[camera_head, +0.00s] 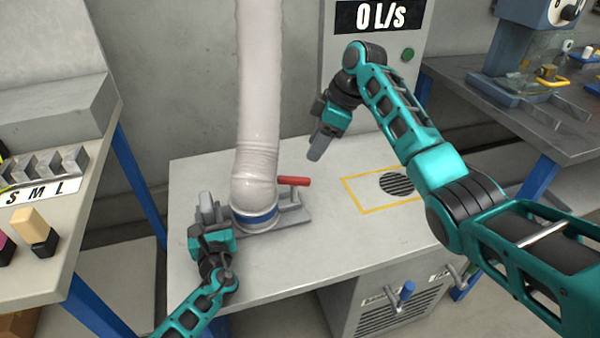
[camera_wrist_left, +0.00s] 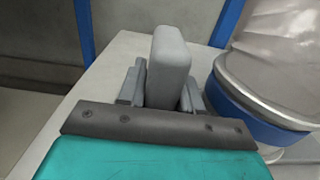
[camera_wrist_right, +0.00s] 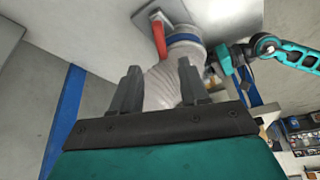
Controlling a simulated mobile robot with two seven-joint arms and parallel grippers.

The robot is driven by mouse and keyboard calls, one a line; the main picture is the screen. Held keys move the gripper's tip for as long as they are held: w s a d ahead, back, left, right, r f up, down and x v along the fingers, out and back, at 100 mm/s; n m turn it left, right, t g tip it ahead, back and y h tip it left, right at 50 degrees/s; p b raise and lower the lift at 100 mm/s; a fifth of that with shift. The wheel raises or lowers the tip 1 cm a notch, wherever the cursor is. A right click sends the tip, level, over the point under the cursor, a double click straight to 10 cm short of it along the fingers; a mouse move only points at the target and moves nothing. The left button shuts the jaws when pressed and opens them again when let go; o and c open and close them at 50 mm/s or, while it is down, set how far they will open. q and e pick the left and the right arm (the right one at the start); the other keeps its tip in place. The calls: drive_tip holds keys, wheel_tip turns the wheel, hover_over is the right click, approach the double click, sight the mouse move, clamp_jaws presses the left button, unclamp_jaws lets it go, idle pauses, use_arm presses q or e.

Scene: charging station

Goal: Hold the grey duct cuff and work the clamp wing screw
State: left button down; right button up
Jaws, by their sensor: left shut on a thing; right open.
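My left gripper (camera_head: 207,212) is shut on an upright grey block beside the duct foot. The block (camera_wrist_left: 170,65) stands between its fingers in the left wrist view; I cannot tell whether it joins the cuff. The pale duct (camera_head: 256,110) stands upright on a grey base plate (camera_head: 293,216), with a blue band (camera_head: 262,218) around its foot. The red wing screw handle (camera_head: 295,181) sticks out right of the duct foot; it also shows in the right wrist view (camera_wrist_right: 158,38). My right gripper (camera_head: 319,146) is open and empty, above and right of the red handle, apart from it.
A yellow-outlined area with a round vent (camera_head: 396,184) lies right on the white table (camera_head: 330,250). Behind stands a grey panel with a "0 L/s" display (camera_head: 379,16). A side table with S, M, L slots (camera_head: 38,190) is at left. A blue-knobbed unit (camera_head: 403,291) is below.

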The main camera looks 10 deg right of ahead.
sight(298, 177)
drive_tip(key=x, duration=0.9)
drive_tip(key=shift+w+f, duration=0.1)
drive_tip(key=shift+f, duration=0.25)
clamp_jaws()
